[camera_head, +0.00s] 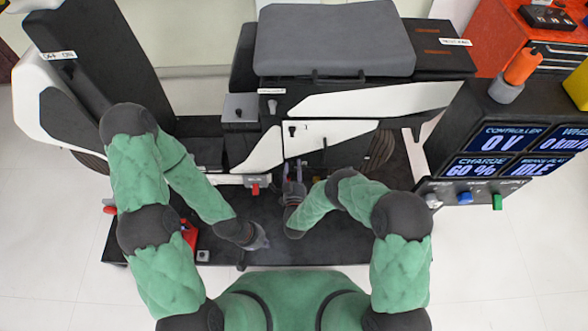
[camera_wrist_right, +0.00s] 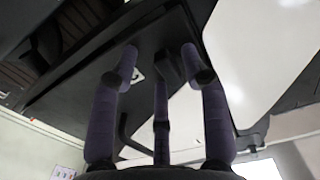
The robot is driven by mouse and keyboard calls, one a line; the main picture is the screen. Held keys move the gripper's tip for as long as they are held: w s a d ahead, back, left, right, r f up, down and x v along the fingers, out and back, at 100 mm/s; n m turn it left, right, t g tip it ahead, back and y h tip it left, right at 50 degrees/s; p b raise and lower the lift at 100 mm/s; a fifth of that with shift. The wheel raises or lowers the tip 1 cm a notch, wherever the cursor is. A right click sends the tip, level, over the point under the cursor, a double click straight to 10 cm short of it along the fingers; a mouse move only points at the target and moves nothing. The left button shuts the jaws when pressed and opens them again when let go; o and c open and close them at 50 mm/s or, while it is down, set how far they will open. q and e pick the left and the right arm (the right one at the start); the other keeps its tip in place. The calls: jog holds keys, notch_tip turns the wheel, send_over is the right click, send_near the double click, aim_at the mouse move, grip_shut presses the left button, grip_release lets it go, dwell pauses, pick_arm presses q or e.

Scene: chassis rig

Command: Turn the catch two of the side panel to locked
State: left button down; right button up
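The white side panel (camera_head: 350,129) is on the scooter-like chassis in the middle of the head view. A small dark catch (camera_head: 292,131) shows near its upper left corner, and another dark fitting (camera_head: 324,143) is farther right. I cannot tell which is catch two. My right gripper (camera_head: 294,168) is just below the panel's lower left part. In the right wrist view its fingers (camera_wrist_right: 162,62) are spread, with a dark block (camera_wrist_right: 170,68) between or beyond the tips; contact is unclear. My left gripper (camera_head: 264,243) is low over the dark platform, its finger opening too small to judge.
The dark platform (camera_head: 330,245) lies under the chassis. A grey seat (camera_head: 335,40) is above the panel. A display console (camera_head: 510,150) stands at right, with coloured knobs below it. A red switch (camera_head: 255,189) and a red box (camera_head: 189,235) are near my left arm.

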jog(key=shift+a, duration=0.15)
jog(key=s, duration=1.2)
dwell(0.4)
